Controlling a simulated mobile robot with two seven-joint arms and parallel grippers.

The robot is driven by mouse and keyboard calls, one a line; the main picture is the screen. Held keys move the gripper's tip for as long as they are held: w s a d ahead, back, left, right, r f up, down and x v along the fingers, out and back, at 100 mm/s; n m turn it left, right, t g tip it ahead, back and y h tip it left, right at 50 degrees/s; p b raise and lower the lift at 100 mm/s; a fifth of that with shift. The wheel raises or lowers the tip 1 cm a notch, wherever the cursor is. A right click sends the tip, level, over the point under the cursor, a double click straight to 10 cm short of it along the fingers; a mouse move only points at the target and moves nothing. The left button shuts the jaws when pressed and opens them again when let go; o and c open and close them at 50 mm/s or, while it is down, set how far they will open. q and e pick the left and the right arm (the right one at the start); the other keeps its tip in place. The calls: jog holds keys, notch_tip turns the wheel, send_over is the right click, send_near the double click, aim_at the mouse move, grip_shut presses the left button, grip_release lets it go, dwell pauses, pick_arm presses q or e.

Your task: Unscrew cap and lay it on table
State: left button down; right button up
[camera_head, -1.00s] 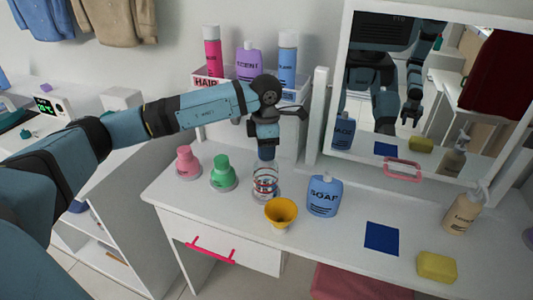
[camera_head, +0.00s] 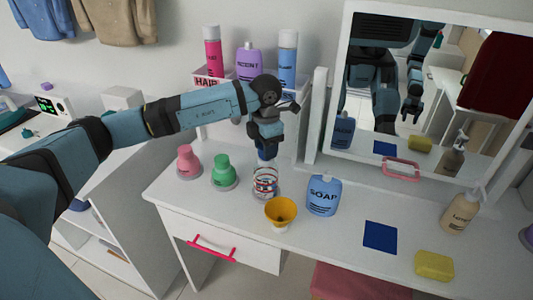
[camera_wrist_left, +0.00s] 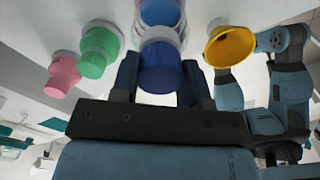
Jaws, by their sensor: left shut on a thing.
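A clear bottle with red and blue bands (camera_head: 265,183) stands upright on the white table (camera_head: 335,235). A blue cap (camera_wrist_left: 160,66) sits between the fingers of my left gripper (camera_wrist_left: 158,80) in the left wrist view. The head view shows this gripper (camera_head: 265,150) pointing down over the bottle, shut on the cap. The cap is in line with the bottle's top; I cannot tell whether the thread is still engaged. My right gripper shows only as a reflection in the mirror.
A yellow funnel (camera_head: 281,214) and a blue soap bottle (camera_head: 323,197) stand close on the right. A blue square (camera_head: 381,237) and yellow sponge (camera_head: 434,265) lie farther right, with bare table around them.

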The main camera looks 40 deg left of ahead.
pick_arm(q)
jog(key=shift+r+p, duration=0.85)
jog(key=shift+r, duration=0.55)
dwell(1.3)
jog(key=shift+r+p, duration=1.1)
jog(key=shift+r, duration=0.75)
